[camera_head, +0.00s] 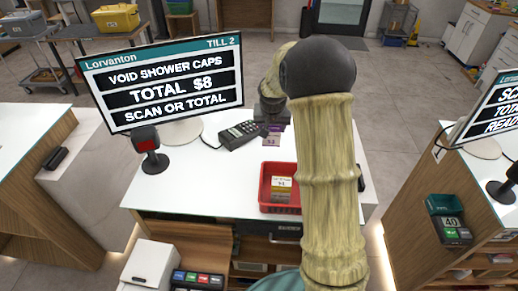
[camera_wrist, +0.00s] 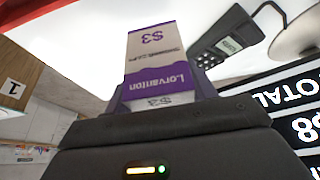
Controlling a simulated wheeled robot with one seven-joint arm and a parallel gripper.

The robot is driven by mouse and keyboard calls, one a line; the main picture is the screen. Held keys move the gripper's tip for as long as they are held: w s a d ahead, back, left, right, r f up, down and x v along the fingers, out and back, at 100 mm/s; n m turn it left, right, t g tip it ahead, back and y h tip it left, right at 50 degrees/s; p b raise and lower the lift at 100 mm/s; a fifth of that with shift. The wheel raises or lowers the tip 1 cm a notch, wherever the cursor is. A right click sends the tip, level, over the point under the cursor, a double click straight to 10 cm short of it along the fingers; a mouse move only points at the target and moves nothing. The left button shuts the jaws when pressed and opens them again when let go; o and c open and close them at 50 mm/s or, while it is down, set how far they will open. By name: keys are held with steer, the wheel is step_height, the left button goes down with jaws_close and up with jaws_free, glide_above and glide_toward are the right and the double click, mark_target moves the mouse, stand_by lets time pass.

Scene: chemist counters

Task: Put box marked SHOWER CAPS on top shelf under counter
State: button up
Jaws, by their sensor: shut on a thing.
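My gripper (camera_head: 272,112) is over the far part of the white counter (camera_head: 225,172), beside the card terminal. It is shut on a small purple and white box (camera_head: 273,137). In the wrist view the box (camera_wrist: 158,60) sticks out from my gripper (camera_wrist: 165,100). Its print is upside down there and reads "Lorvanton" and "$3"; the smaller line looks like "SHOWER CAPS". Under the counter is an open wooden compartment (camera_head: 205,238) with shelving, partly hidden by my arm and other things.
A red basket (camera_head: 265,190) with small boxes stands at the counter's front. A card terminal (camera_head: 242,134), a scanner (camera_head: 150,150) and a till screen (camera_head: 165,82) reading "VOID SHOWER CAPS" stand left of my arm. The counter's middle is clear. Another counter (camera_head: 440,180) is at right.

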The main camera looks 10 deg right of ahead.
mark_target(271, 137)
steer(key=shift+f+p, duration=0.45)
steer(key=shift+f, duration=1.95)
steer(key=shift+f+p, duration=0.45)
steer(key=shift+f, duration=1.4)
steer(key=shift+f, duration=0.15)
steer(key=o, duration=1)
